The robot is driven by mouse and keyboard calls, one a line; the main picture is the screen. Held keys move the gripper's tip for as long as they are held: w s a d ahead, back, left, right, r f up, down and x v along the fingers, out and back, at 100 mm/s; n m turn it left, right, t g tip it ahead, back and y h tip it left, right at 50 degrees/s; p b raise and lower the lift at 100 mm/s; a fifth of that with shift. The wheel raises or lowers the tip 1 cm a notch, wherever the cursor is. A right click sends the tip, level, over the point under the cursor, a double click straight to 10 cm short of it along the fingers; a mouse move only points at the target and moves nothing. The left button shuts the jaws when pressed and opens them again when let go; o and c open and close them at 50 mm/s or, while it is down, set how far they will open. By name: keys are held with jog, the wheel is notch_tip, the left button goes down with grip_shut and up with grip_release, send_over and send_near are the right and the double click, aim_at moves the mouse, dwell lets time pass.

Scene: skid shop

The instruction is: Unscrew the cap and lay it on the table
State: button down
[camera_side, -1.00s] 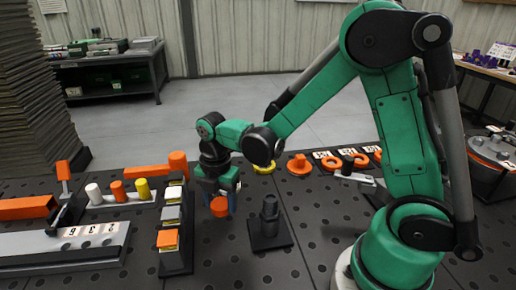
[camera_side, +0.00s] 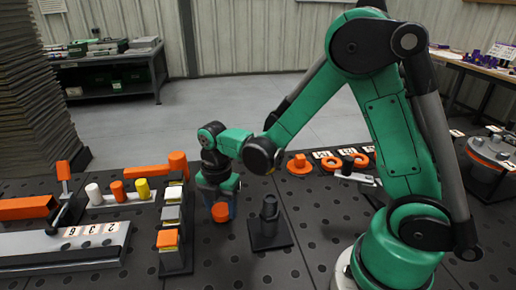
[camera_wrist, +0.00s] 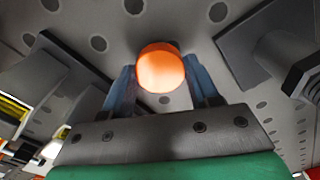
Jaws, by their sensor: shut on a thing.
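The orange cap (camera_side: 220,213) is between the blue fingers of my gripper (camera_side: 221,206), low over the dark table. I cannot tell whether its underside touches the tabletop. In the wrist view the cap (camera_wrist: 161,68) shows round and orange between the two fingertips (camera_wrist: 160,82), which are shut on it. A dark threaded post (camera_side: 269,210) stands upright and bare on a square black base (camera_side: 268,238), just right of my gripper and apart from the cap.
Left of my gripper is a rack with orange, grey and white blocks (camera_side: 168,239). Behind it stand white, orange and yellow pegs (camera_side: 143,189). Orange rings (camera_side: 331,165) and a flanged orange piece (camera_side: 299,165) lie at the back right. The perforated table (camera_side: 215,262) in front is clear.

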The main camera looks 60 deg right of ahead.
jog(key=shift+f, duration=0.5)
grip_release()
dwell(0.3)
jog(key=shift+r, duration=3.5)
